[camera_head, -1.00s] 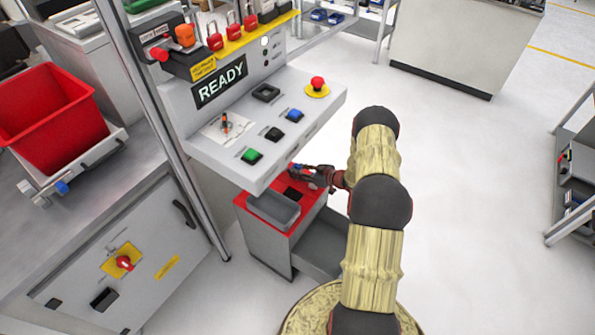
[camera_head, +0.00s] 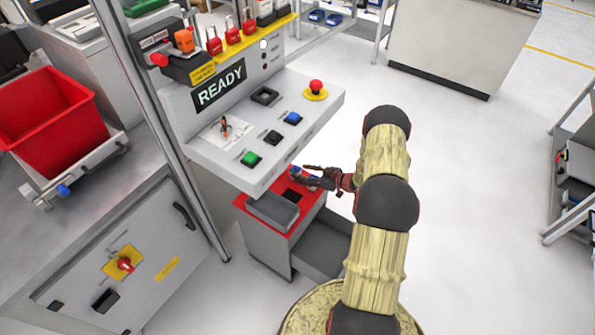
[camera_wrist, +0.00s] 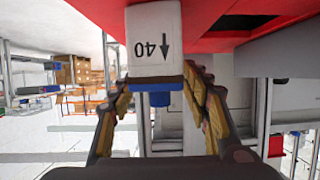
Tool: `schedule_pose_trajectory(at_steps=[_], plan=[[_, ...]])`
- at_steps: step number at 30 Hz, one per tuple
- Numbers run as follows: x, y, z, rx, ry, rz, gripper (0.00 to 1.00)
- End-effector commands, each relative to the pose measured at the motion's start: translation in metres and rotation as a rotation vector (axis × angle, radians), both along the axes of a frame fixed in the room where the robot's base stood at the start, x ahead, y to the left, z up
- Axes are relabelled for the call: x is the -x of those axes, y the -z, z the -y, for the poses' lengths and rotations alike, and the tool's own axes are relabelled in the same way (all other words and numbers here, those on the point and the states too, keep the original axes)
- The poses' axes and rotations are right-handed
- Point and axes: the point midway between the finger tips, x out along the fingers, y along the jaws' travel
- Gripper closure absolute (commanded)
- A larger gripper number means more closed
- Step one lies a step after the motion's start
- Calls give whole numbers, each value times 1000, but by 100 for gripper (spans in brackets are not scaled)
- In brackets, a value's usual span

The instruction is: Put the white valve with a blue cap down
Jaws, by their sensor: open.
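The white valve with a blue cap (camera_wrist: 154,38) shows in the wrist view as a white block marked "40" and an arrow. Its blue part is towards my gripper, and it appears at the red top of the small cabinet (camera_head: 312,196). In the head view only a small bit of the valve's blue (camera_head: 296,169) shows beside the fingertips. My gripper (camera_head: 312,174) is open just right of the valve, over the red top. In the wrist view the two fingers (camera_wrist: 163,88) are spread, with the valve beyond and between their tips. Exact contact under the valve is hidden.
A grey tray (camera_head: 272,212) sits in the cabinet's red top, with a dark square opening (camera_head: 292,195) close by. The console (camera_head: 262,130) with buttons overhangs the cabinet's back left. An open drawer (camera_head: 325,243) sticks out at the cabinet's right.

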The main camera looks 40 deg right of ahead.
Motion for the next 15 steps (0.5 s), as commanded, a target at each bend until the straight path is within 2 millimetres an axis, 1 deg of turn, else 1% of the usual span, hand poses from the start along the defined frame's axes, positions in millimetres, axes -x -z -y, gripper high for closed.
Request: schedule_pose_trajectory(at_steps=[1,7,12,15], plan=[[10,-8,5,0,4,0,52],[44,-22,17,0,3,0,52],[62,-29,23,0,2,0,52],[67,-30,24,0,1,0,52]])
